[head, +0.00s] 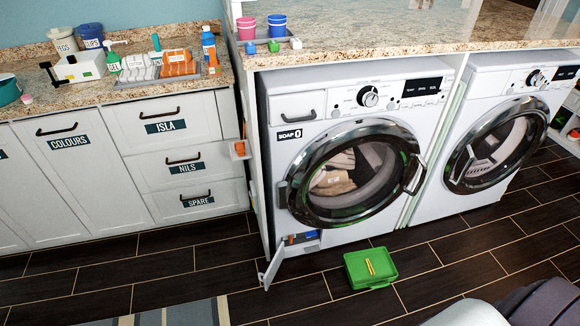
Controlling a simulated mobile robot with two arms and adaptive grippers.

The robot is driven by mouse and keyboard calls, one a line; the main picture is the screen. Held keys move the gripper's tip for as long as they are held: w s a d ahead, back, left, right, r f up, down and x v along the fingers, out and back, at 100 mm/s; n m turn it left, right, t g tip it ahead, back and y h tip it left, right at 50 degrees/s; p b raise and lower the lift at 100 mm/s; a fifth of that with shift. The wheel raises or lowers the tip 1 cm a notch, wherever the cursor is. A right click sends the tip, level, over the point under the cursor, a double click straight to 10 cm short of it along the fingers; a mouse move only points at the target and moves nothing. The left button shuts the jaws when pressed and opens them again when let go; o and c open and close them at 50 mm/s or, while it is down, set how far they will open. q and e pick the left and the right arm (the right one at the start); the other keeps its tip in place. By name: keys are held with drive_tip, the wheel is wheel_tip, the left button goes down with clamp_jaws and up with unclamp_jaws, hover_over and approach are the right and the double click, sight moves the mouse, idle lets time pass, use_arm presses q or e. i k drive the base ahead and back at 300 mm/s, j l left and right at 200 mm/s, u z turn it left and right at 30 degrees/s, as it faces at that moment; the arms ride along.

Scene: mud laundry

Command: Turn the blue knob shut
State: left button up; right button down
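A small flap (275,264) at the lower left front of the left washing machine (299,99) stands open. In the recess behind it is a small blue part (311,235), which looks like the blue knob. An orange part (291,239) sits to its left. Both are too small to tell which way the knob is turned. Neither of my grippers is in view, and nothing touches the flap or the knob.
A second machine (437,197) stands to the right. Dark floor in front is mostly clear.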

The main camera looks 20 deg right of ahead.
sight(308, 234)
drive_tip(key=z, duration=0.95)
drive_tip(key=i+j, duration=0.1)
